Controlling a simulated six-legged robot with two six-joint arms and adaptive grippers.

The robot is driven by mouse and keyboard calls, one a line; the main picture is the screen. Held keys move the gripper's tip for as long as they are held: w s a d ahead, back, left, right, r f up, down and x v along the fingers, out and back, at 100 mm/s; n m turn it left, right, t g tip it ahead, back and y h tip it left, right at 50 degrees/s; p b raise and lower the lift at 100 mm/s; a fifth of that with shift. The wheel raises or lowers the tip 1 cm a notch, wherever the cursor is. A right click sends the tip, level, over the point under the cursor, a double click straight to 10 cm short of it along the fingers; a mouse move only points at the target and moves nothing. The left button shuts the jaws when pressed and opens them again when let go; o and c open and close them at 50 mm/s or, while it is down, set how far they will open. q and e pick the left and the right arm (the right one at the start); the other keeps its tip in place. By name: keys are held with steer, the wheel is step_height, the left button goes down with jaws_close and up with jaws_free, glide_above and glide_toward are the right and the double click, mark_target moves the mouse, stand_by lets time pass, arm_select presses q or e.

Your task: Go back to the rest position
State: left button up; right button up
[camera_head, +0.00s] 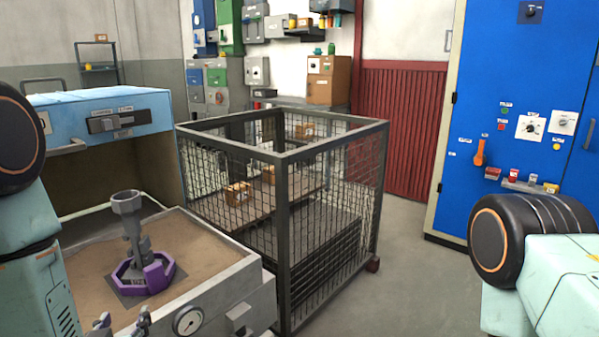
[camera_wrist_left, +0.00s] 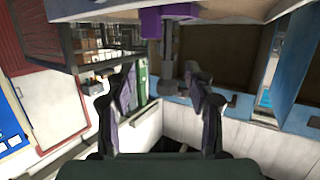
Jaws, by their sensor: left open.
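A grey upright part (camera_head: 129,222) with a wide cup-like top stands in a purple holder (camera_head: 145,272) on the brown bed of an open preheat box (camera_head: 225,276). In the left wrist view, the grey part (camera_wrist_left: 168,48) and purple holder (camera_wrist_left: 165,17) appear upside down near the top. My left gripper (camera_head: 122,322) is low at the bottom edge of the head view, in front of the box; only its fingertips show there. In the left wrist view its fingers (camera_wrist_left: 160,100) are spread, with nothing held between them. My right gripper is out of view.
A wire cage cart (camera_head: 284,158) with shelves and small boxes stands right beside the preheat box. A blue control cabinet (camera_head: 510,60) is at the right. Grey floor (camera_head: 400,285) is clear between cart and cabinet. A dial gauge (camera_head: 188,320) is on the box front.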

arm_select(q)
steer(key=s+d+f+m+g+h, duration=0.1)
steer(key=s+d+f+g+h, duration=0.2)
steer(key=s+f, duration=0.4)
steer(key=s+d+f+m+g+h, duration=0.1)
steer(key=s+d+f+g, duration=0.2)
steer(key=s+f+g, duration=0.35)
steer(key=s+d+f+g, duration=0.1)
steer(key=s+f, duration=0.3)
steer(key=s, duration=0.4)
steer(key=s+d+f+m+g, duration=0.1)
steer(key=s+f+g, duration=0.2)
steer(key=s+f, duration=0.2)
steer(key=s, duration=0.3)
steer(key=shift+g+h, duration=0.35)
steer(key=shift+h, duration=0.05)
steer(key=shift+c, duration=0.4)
steer(key=shift+c, duration=1.3)
